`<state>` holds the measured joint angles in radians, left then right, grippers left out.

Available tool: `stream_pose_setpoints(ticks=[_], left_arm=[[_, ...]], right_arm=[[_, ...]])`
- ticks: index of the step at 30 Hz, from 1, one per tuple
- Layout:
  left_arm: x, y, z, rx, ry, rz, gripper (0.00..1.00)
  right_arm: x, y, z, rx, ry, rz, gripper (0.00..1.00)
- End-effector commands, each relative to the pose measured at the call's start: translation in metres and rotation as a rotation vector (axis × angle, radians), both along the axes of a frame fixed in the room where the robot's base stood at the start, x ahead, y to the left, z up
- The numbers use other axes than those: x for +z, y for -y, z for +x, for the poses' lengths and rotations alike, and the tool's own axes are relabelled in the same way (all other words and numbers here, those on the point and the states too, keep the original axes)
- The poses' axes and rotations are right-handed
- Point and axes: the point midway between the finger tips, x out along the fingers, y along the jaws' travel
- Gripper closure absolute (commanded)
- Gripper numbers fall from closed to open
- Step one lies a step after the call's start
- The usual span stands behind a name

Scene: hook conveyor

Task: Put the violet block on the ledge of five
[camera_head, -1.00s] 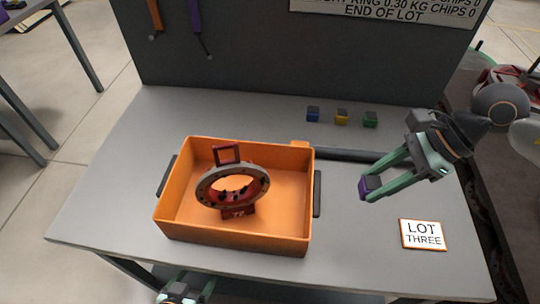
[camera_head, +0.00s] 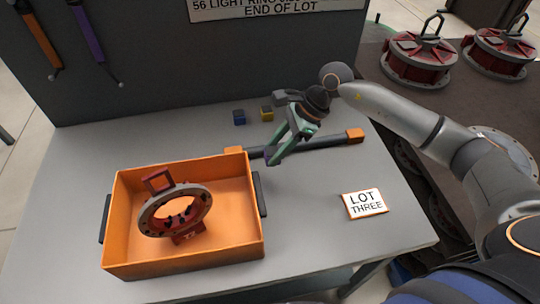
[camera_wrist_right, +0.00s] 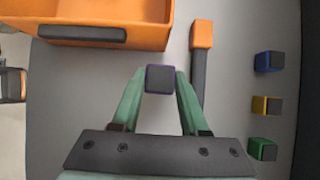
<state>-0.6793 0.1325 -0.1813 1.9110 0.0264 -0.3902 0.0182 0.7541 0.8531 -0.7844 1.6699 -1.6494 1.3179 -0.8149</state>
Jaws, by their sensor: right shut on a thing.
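My right gripper (camera_head: 268,154) is shut on the violet block (camera_wrist_right: 160,79), which sits between its fingertips in the right wrist view. In the head view the block (camera_head: 267,160) is mostly hidden by the fingers, near the dark bar and right of the orange bin. I cannot tell its height above the table. I cannot make out a ledge marked five; the readable card (camera_head: 364,203) says LOT THREE. My left gripper is not in view.
An orange bin (camera_head: 258,215) holds a red and grey ring part (camera_head: 160,217). A dark bar with orange ends (camera_head: 318,144) lies behind. Blue (camera_head: 239,117), yellow (camera_head: 267,113) and green (camera_wrist_right: 262,150) blocks stand at the back. Red ringed units (camera_head: 418,60) stand at right.

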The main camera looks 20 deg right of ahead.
Motion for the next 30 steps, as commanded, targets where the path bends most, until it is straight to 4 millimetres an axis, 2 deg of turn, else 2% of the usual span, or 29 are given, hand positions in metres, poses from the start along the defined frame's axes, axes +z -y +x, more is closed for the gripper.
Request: stream_pose_setpoints(ticks=[3, 10, 16, 28, 29, 30], left_arm=[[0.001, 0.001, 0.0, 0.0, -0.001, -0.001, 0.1], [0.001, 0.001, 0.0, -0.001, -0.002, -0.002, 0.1], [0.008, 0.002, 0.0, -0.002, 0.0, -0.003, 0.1], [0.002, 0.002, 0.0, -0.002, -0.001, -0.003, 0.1], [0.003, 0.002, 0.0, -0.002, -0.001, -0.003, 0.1], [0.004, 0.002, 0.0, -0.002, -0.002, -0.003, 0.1]], right_arm=[[-0.013, -0.002, 0.012, -0.001, 0.0, 0.001, 1.0], [-0.027, -0.004, 0.022, 0.001, 0.0, 0.001, 1.0], [-0.053, -0.004, 0.021, 0.001, -0.001, 0.001, 1.0], [-0.06, -0.003, 0.021, 0.001, 0.002, 0.0, 1.0], [-0.059, -0.003, 0.021, 0.001, 0.002, 0.0, 0.54], [-0.059, -0.003, 0.021, 0.001, 0.002, 0.0, 0.49]])
